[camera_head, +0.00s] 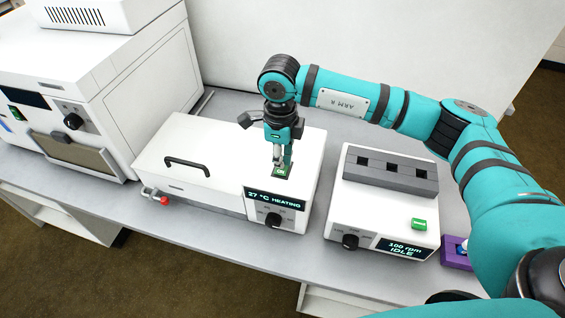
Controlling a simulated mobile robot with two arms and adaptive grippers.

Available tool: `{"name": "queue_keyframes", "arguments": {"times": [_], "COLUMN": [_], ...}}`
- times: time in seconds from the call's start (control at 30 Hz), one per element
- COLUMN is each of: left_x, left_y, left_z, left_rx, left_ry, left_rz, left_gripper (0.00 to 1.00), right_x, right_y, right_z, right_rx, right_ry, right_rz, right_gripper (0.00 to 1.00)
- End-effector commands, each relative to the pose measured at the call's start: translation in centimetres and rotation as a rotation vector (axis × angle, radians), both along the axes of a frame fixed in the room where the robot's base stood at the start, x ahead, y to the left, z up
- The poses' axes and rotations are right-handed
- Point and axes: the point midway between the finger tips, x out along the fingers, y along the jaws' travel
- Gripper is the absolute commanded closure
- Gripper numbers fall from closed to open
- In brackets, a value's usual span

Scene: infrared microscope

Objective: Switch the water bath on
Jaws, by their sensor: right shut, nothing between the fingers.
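The water bath (190,192) is a white box with a black lid handle (187,166). It stands in the middle of the bench. Its display (273,197) reads "27 °C HEATING", with a black knob (273,219) below it. A green switch (280,171) sits on its top, near the front right. My right gripper (280,163) points down with its fingers shut and empty, right at the switch. Whether the fingertips touch the switch I cannot tell. My left gripper is out of view.
A white device with a grey block (390,170) stands to the right; its display reads "100 rpm IDLE". A large white instrument (130,85) stands at the left. A red-tipped tap (163,200) sticks out at the bath's left. A purple item (456,256) lies at the far right.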

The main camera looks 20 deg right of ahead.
Motion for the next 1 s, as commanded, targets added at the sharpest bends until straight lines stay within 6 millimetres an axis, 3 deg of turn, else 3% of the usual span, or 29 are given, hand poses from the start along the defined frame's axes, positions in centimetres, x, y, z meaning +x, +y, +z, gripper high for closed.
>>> {"name": "queue_keyframes", "arguments": {"times": [0.53,1.0], "left_x": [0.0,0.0], "left_y": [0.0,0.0], "left_z": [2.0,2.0], "left_rx": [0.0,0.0], "left_ry": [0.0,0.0], "left_rz": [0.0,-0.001], "left_gripper": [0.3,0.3], "right_x": [0.0,0.0], "right_y": [0.0,0.0], "right_z": [4.5,4.8], "right_rx": [0.0,0.0], "right_ry": [-0.001,0.0], "right_rz": [0.0,0.0], "right_gripper": [1.0,1.0]}}
